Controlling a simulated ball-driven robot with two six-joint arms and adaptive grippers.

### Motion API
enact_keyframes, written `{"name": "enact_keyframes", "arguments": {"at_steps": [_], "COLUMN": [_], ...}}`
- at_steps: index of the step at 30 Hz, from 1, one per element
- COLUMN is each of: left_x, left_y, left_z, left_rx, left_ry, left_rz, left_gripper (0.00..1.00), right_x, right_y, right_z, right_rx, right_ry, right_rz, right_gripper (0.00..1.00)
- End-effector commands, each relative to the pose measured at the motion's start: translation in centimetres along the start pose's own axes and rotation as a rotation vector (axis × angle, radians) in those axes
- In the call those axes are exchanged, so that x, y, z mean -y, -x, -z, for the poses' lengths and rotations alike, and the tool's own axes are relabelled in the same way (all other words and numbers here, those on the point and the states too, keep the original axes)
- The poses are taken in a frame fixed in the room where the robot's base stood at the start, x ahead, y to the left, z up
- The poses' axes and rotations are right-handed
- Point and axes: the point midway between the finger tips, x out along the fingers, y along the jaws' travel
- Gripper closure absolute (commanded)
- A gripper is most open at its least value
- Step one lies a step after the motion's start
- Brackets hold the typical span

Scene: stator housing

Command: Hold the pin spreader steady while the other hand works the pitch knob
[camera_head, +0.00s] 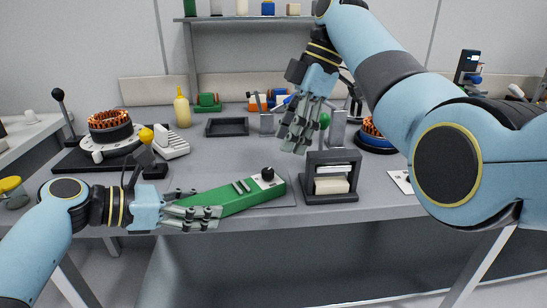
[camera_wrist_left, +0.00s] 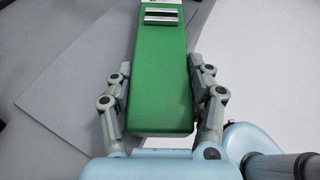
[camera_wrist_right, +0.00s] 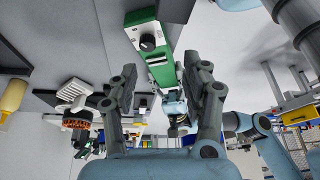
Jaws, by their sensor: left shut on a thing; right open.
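The pin spreader (camera_head: 222,198) is a long green block lying at the table's front edge, with metal pins on top and a black pitch knob (camera_head: 267,174) at its right end. My left gripper (camera_head: 205,213) is shut on its left end; the left wrist view shows the green body (camera_wrist_left: 160,90) between both fingers. My right gripper (camera_head: 298,128) is open and empty, raised above the table behind and right of the knob. The right wrist view shows the knob (camera_wrist_right: 148,42) and green body (camera_wrist_right: 160,70) beyond the open fingers (camera_wrist_right: 163,85).
A dark box-shaped stand (camera_head: 332,190) stands just right of the knob. A stator on a white fixture (camera_head: 110,132) is at the left. A dark empty tray (camera_head: 227,127), yellow bottle (camera_head: 182,108) and green block (camera_head: 208,103) stand further back.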

Motion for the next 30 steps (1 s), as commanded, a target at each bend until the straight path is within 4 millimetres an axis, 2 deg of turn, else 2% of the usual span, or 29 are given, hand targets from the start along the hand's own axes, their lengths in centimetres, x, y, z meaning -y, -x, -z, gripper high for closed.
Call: {"name": "enact_keyframes", "arguments": {"at_steps": [3, 8, 10, 14, 24, 30], "left_x": [0.0, -0.1, -0.1, -0.1, -0.1, -0.1], "left_y": [0.0, 0.0, 0.0, 0.0, 0.0, 0.0], "left_z": [0.1, 0.1, 0.1, 0.1, 0.0, 0.0], "left_rx": [-0.001, -0.001, -0.001, -0.001, -0.001, -0.001], "left_ry": [0.0, 0.0, 0.0, 0.0, 0.0, 0.0], "left_rz": [-0.002, -0.002, -0.002, -0.002, -0.002, -0.002], "left_gripper": [0.88, 0.88, 0.88, 0.88, 0.88, 0.88], "right_x": [-0.9, -2.1, -2.3, -2.2, -2.0, -2.0], "right_y": [1.0, 3.1, 3.1, 1.1, -5.7, -7.7], "right_z": [-0.1, 0.2, 0.3, 0.3, 0.3, 0.3], "right_rx": [-0.01, -0.003, -0.001, -0.002, 0.0, 0.0], "right_ry": [0.09, 0.104, 0.106, 0.105, 0.105, 0.104], "right_rz": [0.048, 0.043, 0.034, 0.035, 0.033, 0.032], "right_gripper": [0.52, 0.52, 0.52, 0.52, 0.52, 0.52]}}
